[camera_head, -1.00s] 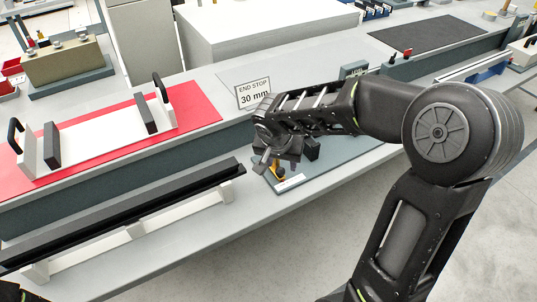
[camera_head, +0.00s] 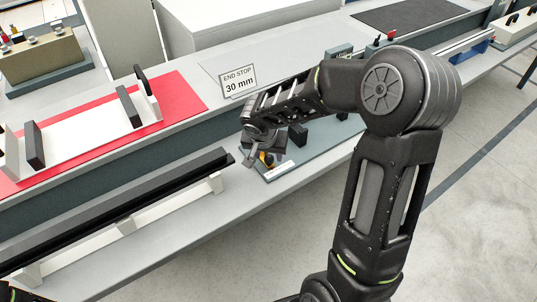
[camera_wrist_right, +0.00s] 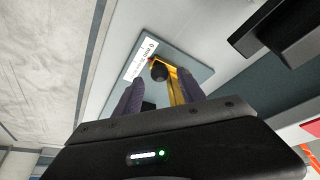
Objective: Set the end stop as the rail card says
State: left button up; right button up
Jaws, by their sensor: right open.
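The rail card (camera_head: 238,81) stands on the bench and reads "END STOP 30 mm". A grey plate (camera_head: 287,172) in front of it carries a yellow part (camera_head: 267,158) and a white label strip. In the right wrist view, the yellow part (camera_wrist_right: 177,88) has a black round knob (camera_wrist_right: 159,71) beside it, and the strip (camera_wrist_right: 139,62) shows partly readable "mm" lettering. My right gripper (camera_head: 252,158) is open above the plate. Its fingers (camera_wrist_right: 160,95) straddle the knob and yellow part in the picture; contact is unclear.
A long black rail (camera_head: 118,212) on white supports lies left of the plate. A red mat (camera_head: 185,90) with a white fixture and black handles is behind it. The bench's front edge runs close to the plate, with open floor beyond.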

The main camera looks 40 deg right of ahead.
jog(key=shift+x, duration=1)
jog(key=shift+c, duration=0.4)
jog(key=c, duration=0.9)
grip_shut()
jog(key=shift+d, duration=0.15)
